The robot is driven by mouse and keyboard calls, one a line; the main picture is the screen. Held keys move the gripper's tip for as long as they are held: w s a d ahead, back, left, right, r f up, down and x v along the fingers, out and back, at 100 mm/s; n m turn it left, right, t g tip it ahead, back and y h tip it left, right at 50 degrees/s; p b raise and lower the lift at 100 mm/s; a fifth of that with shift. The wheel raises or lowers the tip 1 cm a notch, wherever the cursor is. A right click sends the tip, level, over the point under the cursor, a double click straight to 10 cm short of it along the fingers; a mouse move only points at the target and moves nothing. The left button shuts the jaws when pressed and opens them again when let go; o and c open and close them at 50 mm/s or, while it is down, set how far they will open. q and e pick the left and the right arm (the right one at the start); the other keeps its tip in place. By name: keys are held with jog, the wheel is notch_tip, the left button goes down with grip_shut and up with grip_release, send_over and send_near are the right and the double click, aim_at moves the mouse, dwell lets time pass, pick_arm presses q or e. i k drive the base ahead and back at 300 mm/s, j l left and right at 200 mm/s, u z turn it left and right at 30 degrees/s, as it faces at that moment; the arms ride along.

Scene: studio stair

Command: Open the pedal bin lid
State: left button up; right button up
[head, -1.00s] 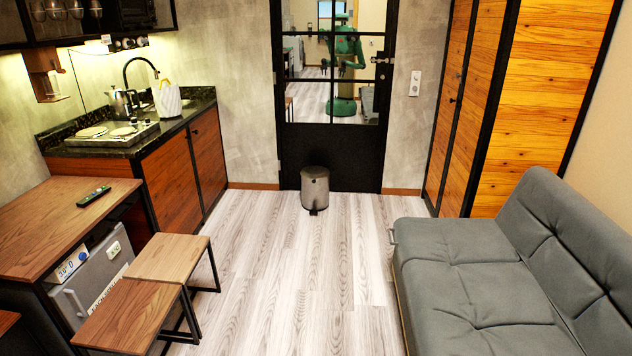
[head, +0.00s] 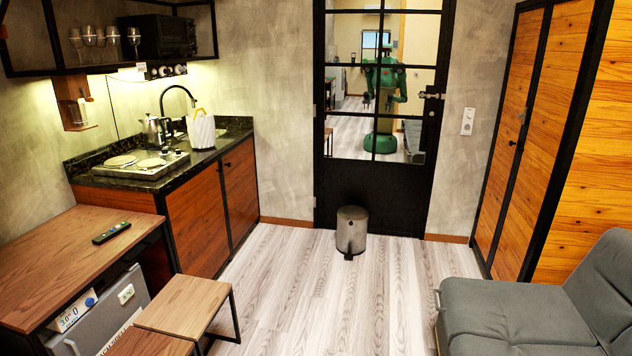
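The pedal bin (head: 351,232) is a small grey metal cylinder with a dark lid (head: 352,213). It stands upright on the floor in front of the black-framed door, and its lid looks shut. A small dark pedal (head: 348,257) shows at its base, facing me. Neither of my grippers is in the head view directly. A green robot shows in the door's glass panes, too small to tell the state of its grippers.
Pale wood floor (head: 318,290) is clear between me and the bin. Wooden stools (head: 190,306), a desk (head: 75,250) and a kitchen counter (head: 200,215) line the left. A grey sofa (head: 520,315) and wooden wardrobe (head: 512,150) stand on the right.

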aim_at(353, 213)
jog(key=i+z, duration=0.3)
jog(key=i, duration=1.6)
